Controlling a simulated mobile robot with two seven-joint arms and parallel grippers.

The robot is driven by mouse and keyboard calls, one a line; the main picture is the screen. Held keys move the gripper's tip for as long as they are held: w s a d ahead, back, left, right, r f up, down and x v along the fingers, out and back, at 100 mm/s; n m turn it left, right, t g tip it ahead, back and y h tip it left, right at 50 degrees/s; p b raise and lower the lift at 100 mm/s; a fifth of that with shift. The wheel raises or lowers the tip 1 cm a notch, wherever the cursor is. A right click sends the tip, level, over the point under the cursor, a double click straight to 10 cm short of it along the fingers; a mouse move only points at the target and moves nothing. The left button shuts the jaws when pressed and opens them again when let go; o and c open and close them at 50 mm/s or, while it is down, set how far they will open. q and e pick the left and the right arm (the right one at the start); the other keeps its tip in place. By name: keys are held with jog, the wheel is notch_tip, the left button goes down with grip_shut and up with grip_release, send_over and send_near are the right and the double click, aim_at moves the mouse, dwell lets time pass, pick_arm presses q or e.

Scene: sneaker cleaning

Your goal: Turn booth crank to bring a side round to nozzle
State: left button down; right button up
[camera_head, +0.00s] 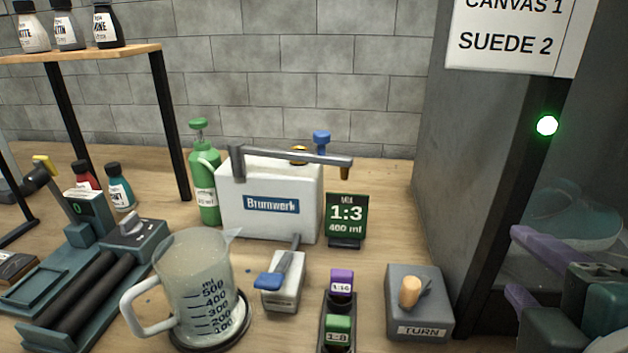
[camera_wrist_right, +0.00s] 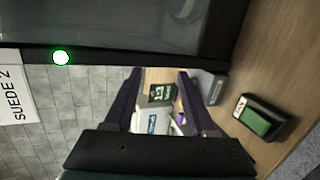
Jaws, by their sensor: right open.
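The crank is a grey box labelled TURN (camera_head: 420,322) with a tan knob (camera_head: 410,291) on a short arm, on the bench just left of the booth. The booth (camera_head: 445,130) is a dark grey cabinet at the right with a lit green lamp (camera_head: 547,126). A pale teal sneaker (camera_head: 575,215) shows dimly inside it. My right gripper (camera_head: 516,264) is open and empty, in front of the booth and right of the crank, apart from it. Its two purple fingers also show in the right wrist view (camera_wrist_right: 161,105). The nozzle cannot be made out. My left gripper is not in view.
A measuring jug (camera_head: 195,280), a white Brumwerk unit (camera_head: 240,215), a green 1:3 sign (camera_head: 346,215) and a small lever box (camera_head: 285,290) stand left of the crank. Purple and green labelled blocks (camera_head: 340,285) sit close to its left. Bench behind the crank is clear.

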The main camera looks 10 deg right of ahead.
aim_at(409, 279)
jog(key=w+a+f+m+y, duration=0.1)
jog(key=a+f+m, duration=0.1)
jog(key=m, duration=0.3)
jog(key=a+f+m+y, duration=0.1)
jog(key=f+m, duration=0.1)
jog(key=m, duration=0.3)
jog(key=w+a+f+m+y+b, duration=0.1)
jog(key=a+f+m+y, duration=0.1)
jog(key=m, duration=0.3)
jog(key=shift+w+a+f+m+t, duration=0.2)
jog(key=shift+w+a+m+t, duration=0.1)
jog(key=shift+a+m+t, duration=0.1)
jog(key=b+x, duration=0.1)
jog(key=x, duration=0.8)
jog(key=shift+w+d+f, duration=0.1)
jog(key=shift+w+f, duration=0.05)
jog(key=shift+w, duration=0.15)
grip_shut()
